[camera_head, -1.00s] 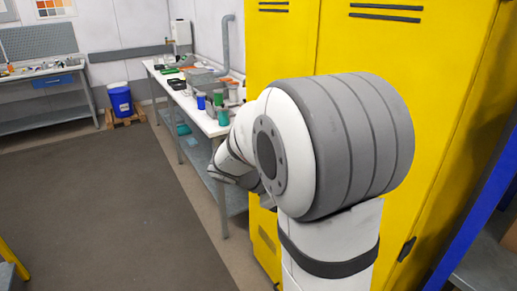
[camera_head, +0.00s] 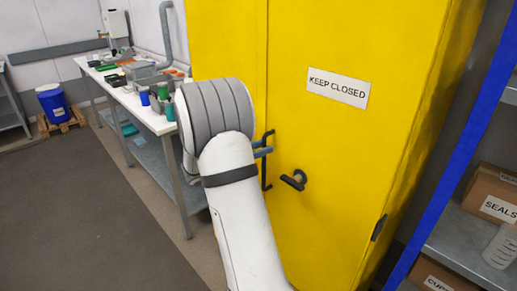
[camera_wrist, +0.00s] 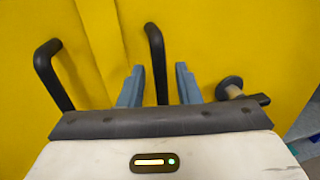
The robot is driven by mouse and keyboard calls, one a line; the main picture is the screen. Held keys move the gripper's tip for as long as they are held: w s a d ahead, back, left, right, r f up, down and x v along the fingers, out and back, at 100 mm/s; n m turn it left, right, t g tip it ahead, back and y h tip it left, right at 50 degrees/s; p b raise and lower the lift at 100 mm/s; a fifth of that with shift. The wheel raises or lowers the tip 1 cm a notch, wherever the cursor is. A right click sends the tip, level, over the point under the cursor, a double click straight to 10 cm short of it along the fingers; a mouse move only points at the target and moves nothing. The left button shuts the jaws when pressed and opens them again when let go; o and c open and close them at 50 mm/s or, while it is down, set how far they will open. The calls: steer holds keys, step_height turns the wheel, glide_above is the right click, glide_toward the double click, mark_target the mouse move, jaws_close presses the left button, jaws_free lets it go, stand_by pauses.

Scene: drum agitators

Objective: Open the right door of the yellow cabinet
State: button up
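The yellow cabinet (camera_head: 320,45) stands in front of me, with its right door (camera_head: 325,135) closed. That door bears a "KEEP CLOSED" label (camera_head: 338,87), a black bar handle (camera_head: 266,175) near the seam and a dark turn latch (camera_head: 294,180). In the wrist view, the right door's handle (camera_wrist: 157,60) runs between the two blue-grey fingers of my gripper (camera_wrist: 158,85). The fingers are open, with visible gaps on both sides of it. The latch (camera_wrist: 232,88) is just right of the fingers. The left door's handle (camera_wrist: 48,72) is farther left. In the head view my arm hides part of the left door.
A blue-framed shelf (camera_head: 455,135) with boxes (camera_head: 488,200) stands close to the cabinet's right. A workbench (camera_head: 145,110) with cups and trays is at the left, beyond the cabinet. The dark floor mat (camera_head: 75,220) at the left is clear.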

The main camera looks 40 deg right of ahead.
steer(key=shift+s+d, duration=0.15)
steer(key=shift+d, duration=0.5)
jaws_close()
